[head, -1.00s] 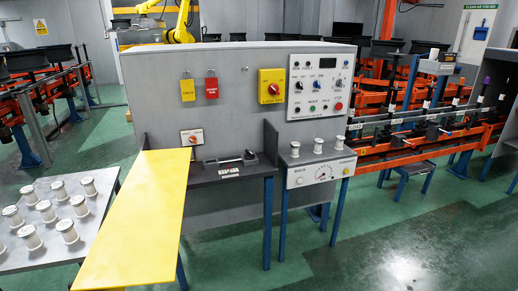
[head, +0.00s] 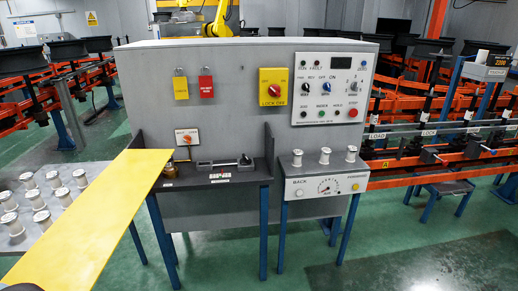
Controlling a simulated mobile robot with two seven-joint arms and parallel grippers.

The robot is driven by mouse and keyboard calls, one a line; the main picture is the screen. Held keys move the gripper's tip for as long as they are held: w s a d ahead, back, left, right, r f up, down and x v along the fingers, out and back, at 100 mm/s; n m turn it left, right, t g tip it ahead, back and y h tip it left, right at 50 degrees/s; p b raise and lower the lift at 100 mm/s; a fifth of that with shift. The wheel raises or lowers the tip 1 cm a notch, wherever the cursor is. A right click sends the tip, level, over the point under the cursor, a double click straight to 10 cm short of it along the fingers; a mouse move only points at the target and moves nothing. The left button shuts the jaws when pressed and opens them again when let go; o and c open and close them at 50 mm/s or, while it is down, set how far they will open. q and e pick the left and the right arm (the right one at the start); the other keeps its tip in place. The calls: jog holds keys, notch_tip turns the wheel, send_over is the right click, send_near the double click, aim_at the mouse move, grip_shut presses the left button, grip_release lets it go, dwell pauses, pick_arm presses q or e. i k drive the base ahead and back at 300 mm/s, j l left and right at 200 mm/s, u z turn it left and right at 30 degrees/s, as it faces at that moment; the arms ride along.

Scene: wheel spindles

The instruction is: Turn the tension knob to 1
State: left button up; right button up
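I cannot tell for certain which control is the tension knob, as the small labels are not readable. A small orange-red knob on a white plate (head: 187,138) is on the grey panel at left. A control panel (head: 333,90) at upper right carries several small knobs and buttons. Neither of my grippers is in view.
A yellow board (head: 105,215) slants across the left foreground. A large red and yellow LOCK OFF switch (head: 273,87) is on the grey panel. White spools (head: 325,156) stand on the small bench; more fill a table at left. Green floor (head: 410,245) is open at lower right.

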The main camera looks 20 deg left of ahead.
aim_at(245, 161)
jog(key=i+j, duration=0.2)
jog(key=i, duration=0.35)
jog(key=i+j, duration=0.15)
jog(key=i, duration=0.4)
